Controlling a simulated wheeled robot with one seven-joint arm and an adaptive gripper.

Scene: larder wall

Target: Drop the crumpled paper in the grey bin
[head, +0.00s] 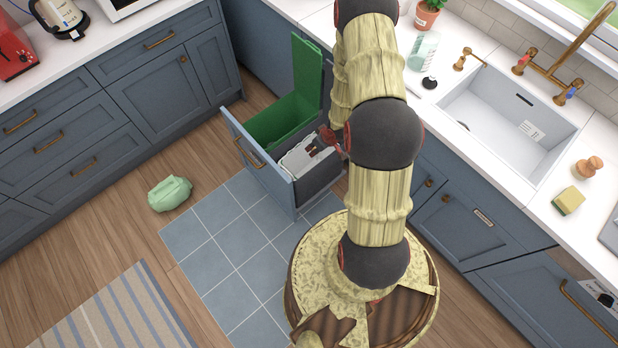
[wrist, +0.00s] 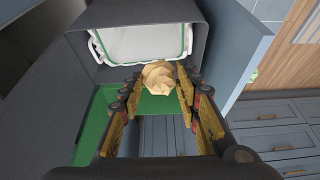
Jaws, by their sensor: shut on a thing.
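The crumpled paper (wrist: 159,77), a tan ball, is held between the fingertips of my gripper (wrist: 160,88) in the wrist view. In the head view my gripper (head: 321,144) is over the right part of a pulled-out drawer; I cannot make out the paper there. The dark grey bin (head: 318,183) stands in that part of the drawer, and its wall (wrist: 198,35) shows in the wrist view. A whitish, rimmed thing (head: 297,158) is at its opening, also in the wrist view (wrist: 140,45). How high the paper is above the bin is unclear.
A green bin (head: 277,122) with its lid (head: 306,72) raised stands beside the grey bin. The blue drawer front (head: 257,160) juts over the floor. A pale green bag-like thing (head: 170,194) lies on the wood floor. The sink counter (head: 450,90) is at right.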

